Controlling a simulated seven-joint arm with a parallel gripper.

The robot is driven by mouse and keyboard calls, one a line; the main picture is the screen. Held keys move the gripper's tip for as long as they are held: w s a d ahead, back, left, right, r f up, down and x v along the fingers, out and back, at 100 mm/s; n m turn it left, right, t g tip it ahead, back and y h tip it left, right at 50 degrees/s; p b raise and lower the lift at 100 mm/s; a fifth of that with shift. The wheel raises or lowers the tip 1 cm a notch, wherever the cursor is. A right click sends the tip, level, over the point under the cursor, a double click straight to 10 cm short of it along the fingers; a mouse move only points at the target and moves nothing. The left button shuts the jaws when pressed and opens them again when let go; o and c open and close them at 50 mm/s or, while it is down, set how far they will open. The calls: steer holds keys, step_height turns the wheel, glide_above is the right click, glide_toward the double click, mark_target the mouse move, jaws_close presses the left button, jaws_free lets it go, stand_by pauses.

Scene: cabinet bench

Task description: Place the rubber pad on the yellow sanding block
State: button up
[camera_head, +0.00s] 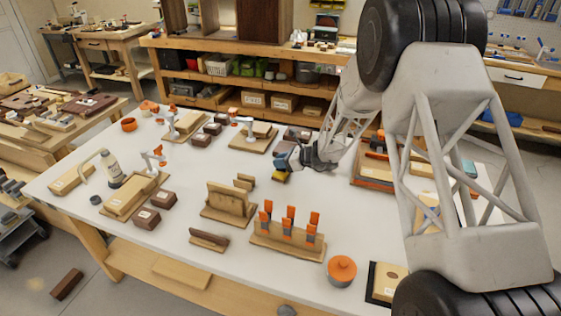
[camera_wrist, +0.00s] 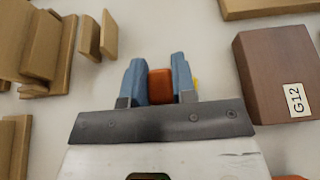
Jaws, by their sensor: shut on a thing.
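My gripper (camera_wrist: 160,82) has blue fingers and is shut on an orange-brown piece (camera_wrist: 160,88), which looks like the rubber pad. The piece fills the gap between the fingers. I cannot tell whether the pad touches the block.
A dark brown block labelled G12 (camera_wrist: 275,78) lies right of the fingers in the wrist view. A wooden stand (camera_head: 230,203) and a rack of orange-handled tools (camera_head: 288,236) stand nearer on the white bench (camera_head: 160,275). A wooden tray (camera_head: 374,172) is to the right.

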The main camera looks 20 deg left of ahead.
steer(key=shift+f, duration=0.1)
steer(key=o, duration=0.9)
steer(key=shift+d+r, duration=0.1)
steer(key=shift+r, duration=0.1)
steer(key=v, duration=1.1)
steer(key=shift+d, duration=0.4)
steer(key=shift+r, duration=0.1)
